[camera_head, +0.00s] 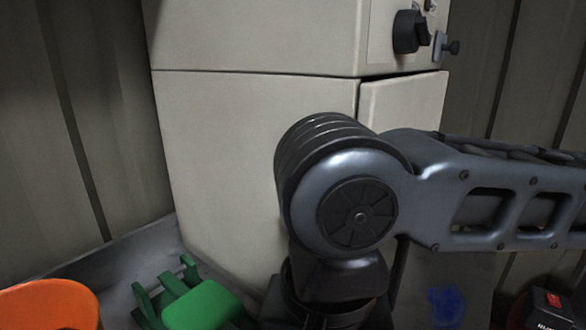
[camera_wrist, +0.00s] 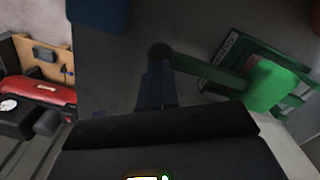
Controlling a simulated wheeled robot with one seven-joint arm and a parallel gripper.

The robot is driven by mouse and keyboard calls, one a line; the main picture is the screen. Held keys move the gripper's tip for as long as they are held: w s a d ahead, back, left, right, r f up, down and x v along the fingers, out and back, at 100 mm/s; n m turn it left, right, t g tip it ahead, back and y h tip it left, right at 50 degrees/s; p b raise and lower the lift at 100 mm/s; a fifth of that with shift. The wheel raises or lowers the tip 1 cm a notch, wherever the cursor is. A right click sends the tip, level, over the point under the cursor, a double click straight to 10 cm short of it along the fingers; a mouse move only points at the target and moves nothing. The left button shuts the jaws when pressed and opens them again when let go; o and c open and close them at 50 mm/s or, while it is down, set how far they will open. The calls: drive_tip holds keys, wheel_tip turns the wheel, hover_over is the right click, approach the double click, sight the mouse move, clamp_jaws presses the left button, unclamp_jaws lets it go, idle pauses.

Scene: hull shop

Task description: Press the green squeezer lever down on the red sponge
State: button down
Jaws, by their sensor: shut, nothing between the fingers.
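The green squeezer (camera_head: 203,306) stands at the bottom left of the head view, partly cut off by the frame edge. In the wrist view the squeezer (camera_wrist: 270,88) is at the right, with its long green lever (camera_wrist: 208,73) reaching left towards a dark rounded end. My gripper (camera_wrist: 157,82) is shut and empty, its fingers close to that end of the lever. I cannot tell whether they touch it. In the head view the gripper is below the frame, and only my wrist and arm show. I cannot make out the red sponge in either view.
A large beige cabinet (camera_head: 230,150) with a black knob stands behind my arm. An orange object (camera_head: 50,304) is at the bottom left, and a red and black object (camera_head: 550,308) at the bottom right. A red tank-like machine (camera_wrist: 42,90) is left in the wrist view.

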wheel_tip(320, 180, up, 6)
drive_tip(key=p, duration=0.5)
drive_tip(key=shift+p, duration=0.35)
drive_tip(key=shift+r, duration=0.1)
